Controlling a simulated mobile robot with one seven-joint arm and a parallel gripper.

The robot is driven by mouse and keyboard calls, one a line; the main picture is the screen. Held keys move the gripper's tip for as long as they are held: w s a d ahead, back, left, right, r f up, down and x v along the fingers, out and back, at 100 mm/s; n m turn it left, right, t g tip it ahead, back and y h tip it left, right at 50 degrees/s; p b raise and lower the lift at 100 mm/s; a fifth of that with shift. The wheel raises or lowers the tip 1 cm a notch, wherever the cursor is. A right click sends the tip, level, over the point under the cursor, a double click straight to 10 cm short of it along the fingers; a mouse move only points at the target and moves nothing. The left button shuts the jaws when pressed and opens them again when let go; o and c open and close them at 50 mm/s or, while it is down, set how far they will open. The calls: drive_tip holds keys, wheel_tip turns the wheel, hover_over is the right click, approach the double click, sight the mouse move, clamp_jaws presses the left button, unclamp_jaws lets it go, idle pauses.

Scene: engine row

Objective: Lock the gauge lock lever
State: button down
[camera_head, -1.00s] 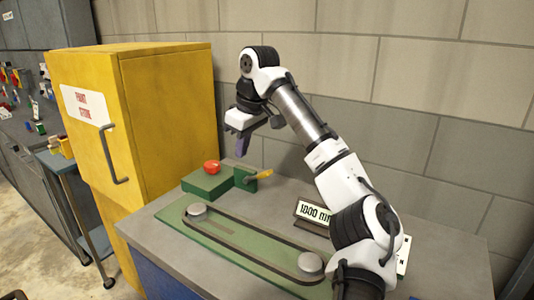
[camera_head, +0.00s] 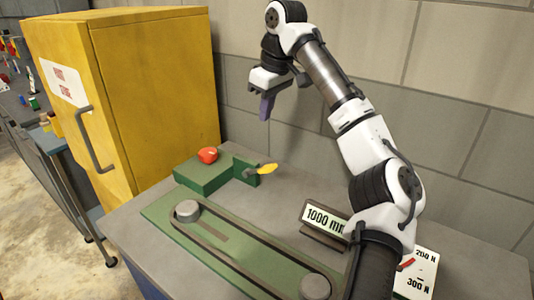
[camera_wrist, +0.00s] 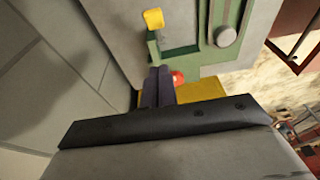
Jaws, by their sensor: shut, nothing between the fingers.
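A lever with a yellow handle (camera_head: 267,169) sticks out to the right from a green upright plate (camera_head: 246,172) beside a green block (camera_head: 204,176). The yellow handle also shows at the top of the wrist view (camera_wrist: 153,19). A red knob (camera_head: 208,155) sits on the block and is partly hidden by my fingers in the wrist view (camera_wrist: 178,77). My gripper (camera_head: 266,112) is shut and empty, its dark fingers pointing down. It hangs above and behind the lever, clear of it. In the wrist view my fingers (camera_wrist: 159,86) are together.
A green plate (camera_head: 157,212) with a belt around two grey pulleys lies in front. A "1000 mm" sign (camera_head: 325,221) and a white card (camera_head: 425,262) stand to the right. A yellow cabinet (camera_head: 160,90) is at left, and a block wall (camera_head: 450,70) stands behind.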

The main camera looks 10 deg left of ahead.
drive_tip(key=shift+s, duration=0.1)
hover_over(263, 167)
drive_tip(key=x, duration=0.6)
drive_tip(key=s+d+x, duration=0.1)
drive_tip(key=x, duration=0.2)
drive_tip(key=shift+f+p, duration=0.3)
drive_tip(key=shift+f, duration=0.2)
drive_tip(key=shift+s+d+f+p, duration=0.1)
drive_tip(key=shift+d+f+p, duration=0.15)
drive_tip(key=shift+f, duration=0.25)
drive_tip(key=shift+s+d+f+p, duration=0.1)
drive_tip(key=shift+d+f+p, duration=0.05)
drive_tip(key=shift+d+f, duration=0.3)
drive_tip(key=shift+s+d+f, duration=0.1)
drive_tip(key=shift+f, duration=0.3)
drive_tip(key=shift+s+d+f, duration=0.1)
drive_tip(key=shift+d+f, duration=0.05)
drive_tip(key=shift+f, duration=0.2)
drive_tip(key=shift+w+d+f+y, duration=0.1)
drive_tip(key=shift+f+y, duration=0.1)
drive_tip(key=shift+y, duration=0.1)
